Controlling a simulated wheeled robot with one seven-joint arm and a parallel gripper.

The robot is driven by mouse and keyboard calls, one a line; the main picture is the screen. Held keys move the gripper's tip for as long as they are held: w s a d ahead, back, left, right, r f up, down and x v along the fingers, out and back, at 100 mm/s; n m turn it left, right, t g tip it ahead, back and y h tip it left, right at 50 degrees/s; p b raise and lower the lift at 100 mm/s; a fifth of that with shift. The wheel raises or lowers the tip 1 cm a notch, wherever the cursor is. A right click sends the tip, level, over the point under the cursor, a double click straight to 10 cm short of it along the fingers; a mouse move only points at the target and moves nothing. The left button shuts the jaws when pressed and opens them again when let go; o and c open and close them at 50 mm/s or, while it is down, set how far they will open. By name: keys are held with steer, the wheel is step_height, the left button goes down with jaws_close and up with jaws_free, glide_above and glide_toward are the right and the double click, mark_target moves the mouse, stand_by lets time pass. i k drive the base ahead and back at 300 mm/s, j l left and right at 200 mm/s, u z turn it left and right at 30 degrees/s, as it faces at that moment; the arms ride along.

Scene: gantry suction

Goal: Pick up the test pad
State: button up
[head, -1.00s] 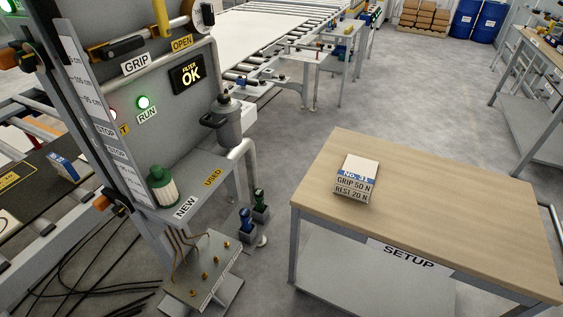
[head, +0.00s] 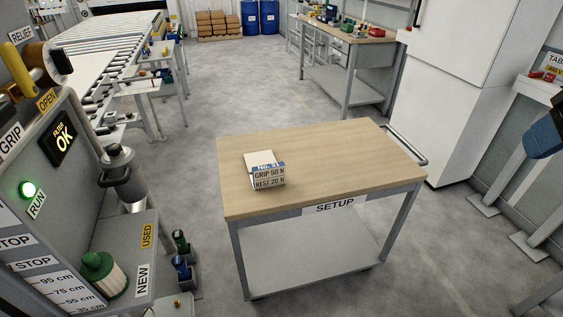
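The test pad (head: 264,171) is a small block with a pale top, a blue band marked "No. 31" and a front label reading "GRIP 50 N" and "REST 20 N". It lies on the left part of the wooden top of the SETUP cart (head: 340,165), apart from the edges. Nothing touches it from above. My gripper is not in view, so I cannot see its state.
A grey panel (head: 60,185) with a green lamp stands at left, with a green-capped filter (head: 101,274) on its shelf. A push handle (head: 408,147) sticks out at the cart's right. A white cabinet (head: 452,95) stands behind right. Grey floor is clear behind the cart.

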mark_target(265, 171)
steer(key=u, duration=0.7)
steer(key=i+j+z, duration=0.1)
steer(key=i+z, duration=0.15)
steer(key=i, duration=0.25)
steer(key=i+j+z, duration=0.25)
steer(key=i, duration=0.2)
steer(key=l, duration=0.1)
